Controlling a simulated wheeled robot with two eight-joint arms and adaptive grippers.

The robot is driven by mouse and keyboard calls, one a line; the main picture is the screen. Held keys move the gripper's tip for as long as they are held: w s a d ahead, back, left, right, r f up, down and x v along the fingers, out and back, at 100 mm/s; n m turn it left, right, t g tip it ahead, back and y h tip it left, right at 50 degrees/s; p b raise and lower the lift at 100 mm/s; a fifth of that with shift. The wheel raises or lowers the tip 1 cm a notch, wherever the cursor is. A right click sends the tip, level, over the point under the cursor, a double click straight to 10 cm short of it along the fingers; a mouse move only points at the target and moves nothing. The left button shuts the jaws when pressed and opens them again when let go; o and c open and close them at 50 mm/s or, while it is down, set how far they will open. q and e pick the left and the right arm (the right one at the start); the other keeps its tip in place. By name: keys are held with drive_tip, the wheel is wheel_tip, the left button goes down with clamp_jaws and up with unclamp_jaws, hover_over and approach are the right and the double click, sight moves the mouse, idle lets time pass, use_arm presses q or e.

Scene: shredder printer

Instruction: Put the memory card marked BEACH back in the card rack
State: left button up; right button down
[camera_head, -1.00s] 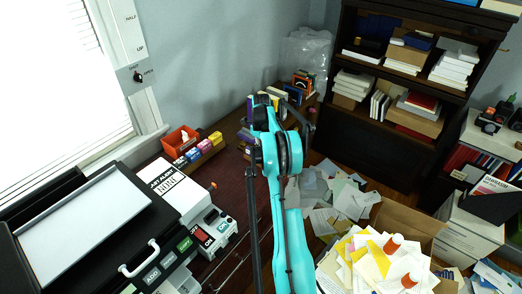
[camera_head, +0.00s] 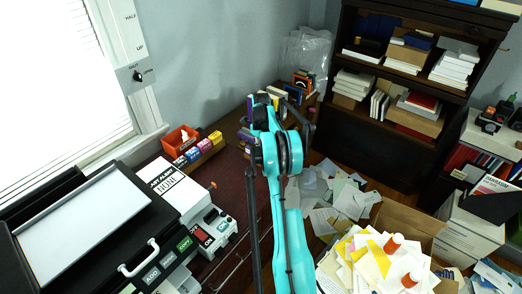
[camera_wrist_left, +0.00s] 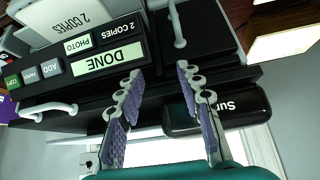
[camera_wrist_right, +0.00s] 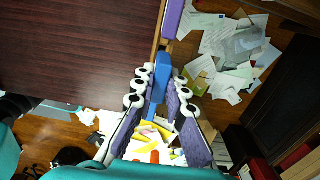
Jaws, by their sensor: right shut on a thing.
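My right gripper (camera_wrist_right: 160,85) is shut on a blue, narrow piece (camera_wrist_right: 160,72), seen between its purple-padded fingers in the right wrist view. No marking can be read on it, so I cannot tell whether it is the BEACH card. In the head view my teal right arm hides this gripper and the piece. A wooden rack (camera_head: 214,151) with several coloured, labelled cards stands on the desk by the window; their words are too small to read. My left gripper (camera_wrist_left: 157,80) is open and empty above the copier panel in the left wrist view.
The copier (camera_head: 128,232) fills the left of the desk, with a white sign box (camera_head: 172,192) beside it. An orange bin (camera_head: 181,140) stands behind the rack. A box heaped with papers (camera_head: 365,262) is at the lower right; loose papers cover the floor.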

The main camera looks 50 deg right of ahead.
drive_tip(key=shift+f, duration=0.2)
drive_tip(key=shift+f+b, duration=1.15)
drive_tip(key=shift+f, duration=0.4)
drive_tip(key=c, duration=1.5)
unclamp_jaws()
drive_tip(key=shift+r, duration=0.1)
wheel_tip(320, 180, up, 12)
